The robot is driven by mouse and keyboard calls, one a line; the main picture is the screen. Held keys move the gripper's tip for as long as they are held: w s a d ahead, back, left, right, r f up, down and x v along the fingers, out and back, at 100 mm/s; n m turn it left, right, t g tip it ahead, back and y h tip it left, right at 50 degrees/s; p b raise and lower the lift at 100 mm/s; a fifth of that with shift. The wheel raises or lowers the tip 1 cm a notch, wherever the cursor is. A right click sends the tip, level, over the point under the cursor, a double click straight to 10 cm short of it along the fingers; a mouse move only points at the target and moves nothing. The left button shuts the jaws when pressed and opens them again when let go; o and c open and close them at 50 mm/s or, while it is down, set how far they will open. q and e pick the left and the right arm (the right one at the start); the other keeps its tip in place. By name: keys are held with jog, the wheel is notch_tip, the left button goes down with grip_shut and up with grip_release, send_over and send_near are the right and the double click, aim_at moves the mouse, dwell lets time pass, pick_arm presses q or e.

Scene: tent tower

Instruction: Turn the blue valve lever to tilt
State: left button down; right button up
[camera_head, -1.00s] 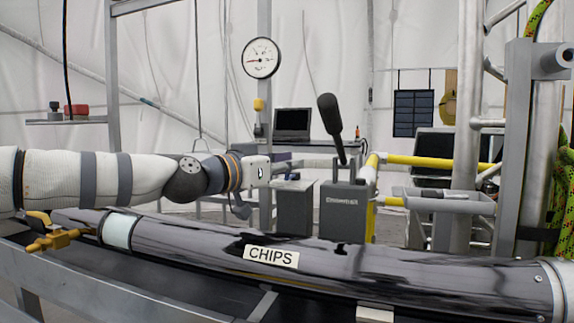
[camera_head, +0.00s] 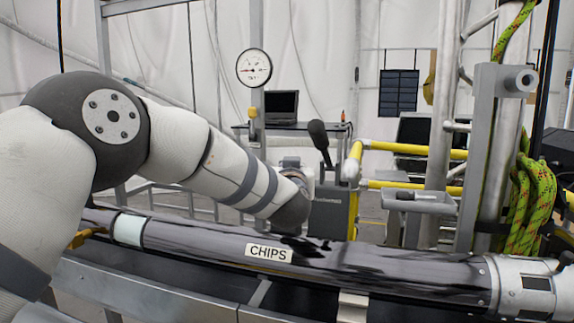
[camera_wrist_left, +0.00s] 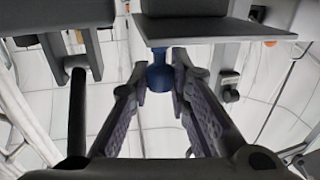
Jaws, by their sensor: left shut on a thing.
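In the left wrist view my left gripper (camera_wrist_left: 160,80) has its two fingers closed on either side of a blue knob-like piece, the blue valve lever (camera_wrist_left: 159,77). The blue piece sits between the fingertips, just under a flat grey plate. In the head view my left arm reaches over the dark pipe, and its gripper is hidden behind the wrist. The blue lever does not show in that view. My right gripper is in neither view.
A dark pipe labelled CHIPS (camera_head: 340,262) lies across the front. Behind it stand a grey box with a black handle (camera_head: 328,215), yellow rails (camera_head: 410,151), a laptop (camera_head: 281,106) and a round gauge (camera_head: 254,68). Metal posts and green rope (camera_head: 531,190) stand at the right.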

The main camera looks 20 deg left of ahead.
pick_arm(q)
jog(key=shift+w+d+n+g+y, duration=0.2)
jog(key=shift+n+y, duration=0.3)
jog(key=shift+y, duration=0.25)
jog(key=shift+w+d+n+g+y, duration=0.1)
jog(key=shift+d+n+g+y, duration=0.1)
jog(key=shift+n+y, duration=0.45)
jog(key=c, duration=1.5)
grip_release()
jog(key=shift+s, duration=0.1)
jog(key=shift+v, duration=5.9)
jog(key=shift+d+f, duration=0.1)
